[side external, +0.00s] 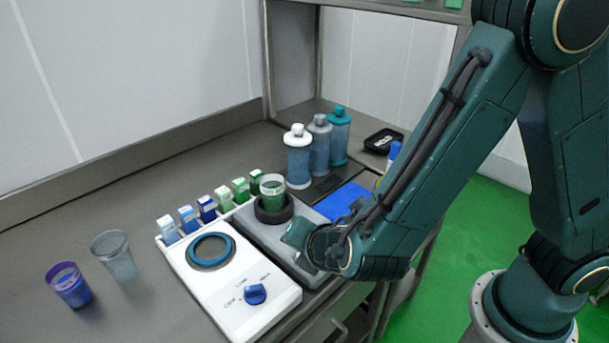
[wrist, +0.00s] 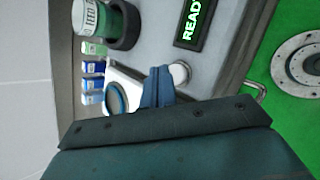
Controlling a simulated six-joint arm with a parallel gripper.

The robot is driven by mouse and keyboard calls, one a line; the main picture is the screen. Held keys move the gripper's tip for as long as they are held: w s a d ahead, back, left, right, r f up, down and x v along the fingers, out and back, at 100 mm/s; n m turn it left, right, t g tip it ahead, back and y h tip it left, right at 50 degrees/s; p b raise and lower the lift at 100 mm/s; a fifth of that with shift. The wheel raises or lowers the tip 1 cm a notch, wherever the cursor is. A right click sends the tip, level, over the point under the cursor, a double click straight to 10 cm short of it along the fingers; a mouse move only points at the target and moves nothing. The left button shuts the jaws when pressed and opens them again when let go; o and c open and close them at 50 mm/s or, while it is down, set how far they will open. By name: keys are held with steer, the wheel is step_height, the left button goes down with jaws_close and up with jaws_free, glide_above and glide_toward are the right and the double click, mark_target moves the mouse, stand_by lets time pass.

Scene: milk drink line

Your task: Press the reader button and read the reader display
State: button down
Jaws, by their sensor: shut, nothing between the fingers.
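The reader is a grey box (side external: 242,220) with a dark ring holding a cup of green contents (side external: 272,192). In the wrist view the reader's dark display (wrist: 190,24) shows green letters that read "READY", with the last letter cut at the frame edge. A round white button (wrist: 180,73) sits on the reader below the display. My gripper (wrist: 159,70) is shut and empty, its tips right beside the button; I cannot tell if they touch it.
A white device (side external: 212,300) with a blue knob (side external: 255,294) and a blue ring stands left of the reader. Several small cartons (side external: 207,208) line the back. Bottles (side external: 298,158) stand behind. A purple cup (side external: 70,287) and a clear cup (side external: 115,257) stand at left.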

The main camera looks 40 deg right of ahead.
steer(key=shift+f, duration=0.9)
stand_by(1.4)
steer(key=shift+r, duration=0.15)
stand_by(0.3)
steer(key=shift+r, duration=0.75)
steer(key=shift+r, duration=0.15)
steer(key=shift+r, duration=2.35)
